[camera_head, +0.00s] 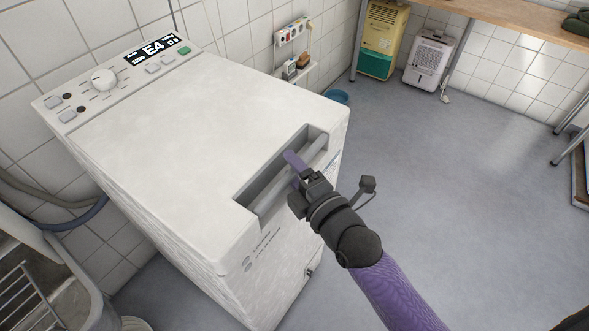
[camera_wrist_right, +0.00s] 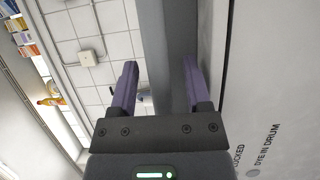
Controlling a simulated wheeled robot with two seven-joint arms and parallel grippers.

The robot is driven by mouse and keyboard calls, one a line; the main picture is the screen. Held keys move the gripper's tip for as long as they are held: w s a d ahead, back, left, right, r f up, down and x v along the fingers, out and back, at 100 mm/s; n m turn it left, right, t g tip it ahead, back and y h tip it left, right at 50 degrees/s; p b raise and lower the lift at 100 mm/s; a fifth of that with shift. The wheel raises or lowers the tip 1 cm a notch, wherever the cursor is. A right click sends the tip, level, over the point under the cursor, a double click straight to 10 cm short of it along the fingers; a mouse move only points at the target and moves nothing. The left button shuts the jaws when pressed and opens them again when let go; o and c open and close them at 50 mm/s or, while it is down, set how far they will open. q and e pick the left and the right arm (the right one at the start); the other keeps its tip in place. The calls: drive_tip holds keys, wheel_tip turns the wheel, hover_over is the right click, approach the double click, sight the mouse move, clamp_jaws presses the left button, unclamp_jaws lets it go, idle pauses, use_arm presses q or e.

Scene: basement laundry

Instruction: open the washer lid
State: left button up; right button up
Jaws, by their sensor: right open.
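The white top-loading washer (camera_head: 190,120) fills the left and middle of the head view, with its lid shut. A grey recessed handle (camera_head: 262,188) is set in the lid's front edge. My right gripper (camera_head: 292,160) is at this recess, its purple fingers reaching into it. In the right wrist view the right gripper (camera_wrist_right: 157,85) is open, and the grey handle bar (camera_wrist_right: 175,60) runs between its two fingers. Whether the fingers touch the bar cannot be told. My left gripper is not in view.
A sink (camera_head: 40,270) stands at the left. A yellow unit (camera_head: 383,40) and a white dehumidifier (camera_head: 430,60) stand under a wooden bench (camera_head: 510,12). The floor (camera_head: 450,180) at right is clear.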

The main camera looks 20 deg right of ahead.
clamp_jaws()
idle(1.4)
